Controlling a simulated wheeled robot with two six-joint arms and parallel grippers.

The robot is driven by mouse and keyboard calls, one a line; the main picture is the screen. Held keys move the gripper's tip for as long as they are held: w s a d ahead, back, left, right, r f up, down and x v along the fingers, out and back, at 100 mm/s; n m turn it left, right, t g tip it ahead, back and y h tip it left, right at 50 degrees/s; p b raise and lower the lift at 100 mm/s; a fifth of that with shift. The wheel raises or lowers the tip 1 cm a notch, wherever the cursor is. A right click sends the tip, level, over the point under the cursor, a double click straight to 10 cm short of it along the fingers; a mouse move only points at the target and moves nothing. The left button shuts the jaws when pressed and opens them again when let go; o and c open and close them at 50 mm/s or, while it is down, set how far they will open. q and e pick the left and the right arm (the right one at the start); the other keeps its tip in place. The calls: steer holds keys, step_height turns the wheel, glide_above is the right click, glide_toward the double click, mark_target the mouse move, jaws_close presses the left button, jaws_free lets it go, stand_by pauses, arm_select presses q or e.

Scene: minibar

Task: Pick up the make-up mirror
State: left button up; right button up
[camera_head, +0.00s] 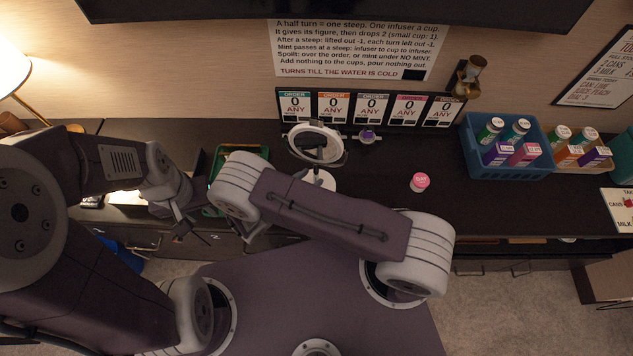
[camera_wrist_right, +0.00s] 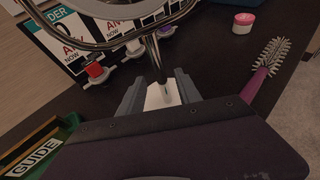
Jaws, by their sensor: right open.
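The make-up mirror (camera_head: 331,151) stands upright on the dark counter, with a round ring head and a pale foot (camera_head: 325,180). In the right wrist view its metal rim (camera_wrist_right: 100,40) crosses the top and its stem (camera_wrist_right: 152,58) runs down between my fingers. My right gripper (camera_wrist_right: 158,85) is open, one finger on each side of the stem and white part. In the head view my forearm hides most of this gripper. My left gripper (camera_head: 187,225) hangs at the counter's front edge, away from the mirror; its jaw gap is unclear.
A pink-lidded jar (camera_head: 420,182) stands right of the mirror; a brush (camera_wrist_right: 266,68) lies nearby. Order cards (camera_head: 370,107) stand behind. A green tray (camera_head: 211,170) is left. A blue crate (camera_head: 483,168) with several containers is right. The counter between jar and crate is clear.

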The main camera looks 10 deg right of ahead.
mark_target(316, 175)
steer(key=shift+p+x, duration=0.3)
steer(key=shift+x, duration=1.5)
jaws_close()
